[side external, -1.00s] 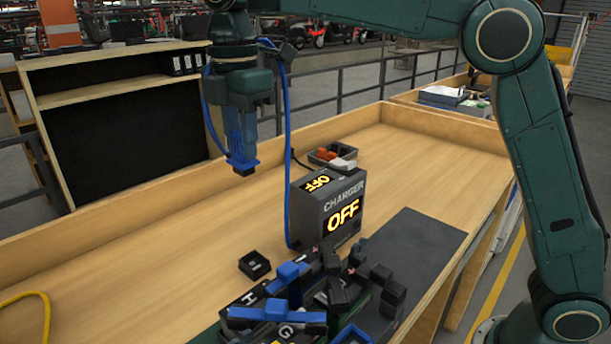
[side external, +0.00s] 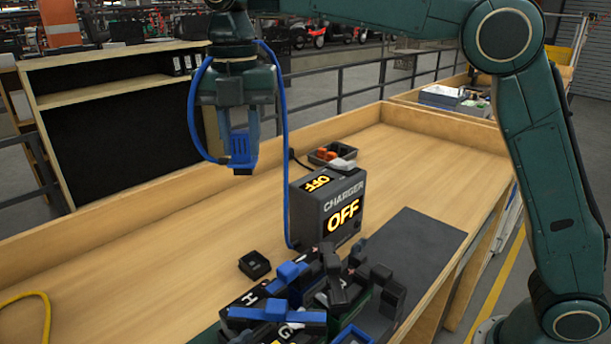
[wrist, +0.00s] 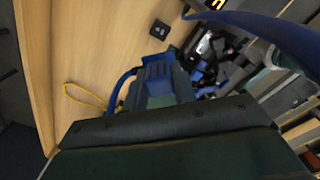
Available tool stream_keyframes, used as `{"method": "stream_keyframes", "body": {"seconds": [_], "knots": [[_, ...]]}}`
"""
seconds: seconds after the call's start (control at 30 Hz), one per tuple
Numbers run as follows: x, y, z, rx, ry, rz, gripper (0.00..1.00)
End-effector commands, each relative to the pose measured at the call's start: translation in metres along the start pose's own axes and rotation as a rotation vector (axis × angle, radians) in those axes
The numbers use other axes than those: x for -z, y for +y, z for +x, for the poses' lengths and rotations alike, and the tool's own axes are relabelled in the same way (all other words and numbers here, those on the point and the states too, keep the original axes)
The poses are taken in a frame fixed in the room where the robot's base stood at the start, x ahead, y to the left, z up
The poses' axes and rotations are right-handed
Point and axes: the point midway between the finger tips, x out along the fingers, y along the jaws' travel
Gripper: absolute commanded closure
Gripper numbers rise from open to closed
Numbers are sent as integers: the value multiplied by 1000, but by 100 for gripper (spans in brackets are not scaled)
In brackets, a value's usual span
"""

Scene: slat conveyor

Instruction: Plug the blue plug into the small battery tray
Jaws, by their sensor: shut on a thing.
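My gripper (side external: 241,158) is shut on the blue plug (side external: 240,146), high above the table at the back left of the charger. The plug also shows in the wrist view (wrist: 158,76), between the fingers. A blue cable (side external: 285,130) runs from the plug up past my wrist and down to the charger. A small black tray (side external: 254,265) lies on the table left of the charger, well below the plug and apart from it; it also shows in the wrist view (wrist: 160,29). I take it for the small battery tray.
The charger (side external: 328,207) reads OFF. Several black and blue battery parts (side external: 300,300) are heaped at the front. A grey bin (side external: 331,157) with orange items stands behind the charger. A yellow cable (side external: 38,305) lies at left.

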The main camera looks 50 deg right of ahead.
Motion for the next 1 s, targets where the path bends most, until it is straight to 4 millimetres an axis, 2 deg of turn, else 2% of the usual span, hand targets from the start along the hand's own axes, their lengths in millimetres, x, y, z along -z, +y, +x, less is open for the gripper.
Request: {"method": "stream_keyframes", "body": {"seconds": [1.0], "knots": [[0,0,0,0,0,-778,96]]}}
